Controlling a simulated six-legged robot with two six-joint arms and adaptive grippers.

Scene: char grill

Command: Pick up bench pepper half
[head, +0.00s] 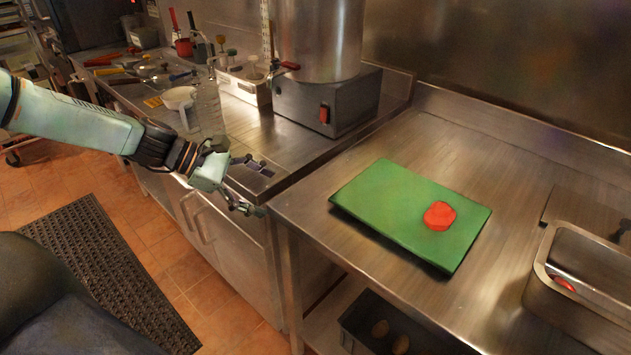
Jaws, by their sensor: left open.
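A red pepper half (439,216) lies on the right part of a green cutting board (385,199) on the steel bench. My left gripper (262,190) is open and empty. It hangs in front of the steel counter's edge, left of the board and well apart from the pepper half. My right gripper is not in view.
A steel pan (587,262) with something red inside stands at the bench's right. A large metal pot (320,38) sits on a grey burner unit (328,98) at the back. Clear jugs and utensils crowd the left counter. Bare bench surrounds the board.

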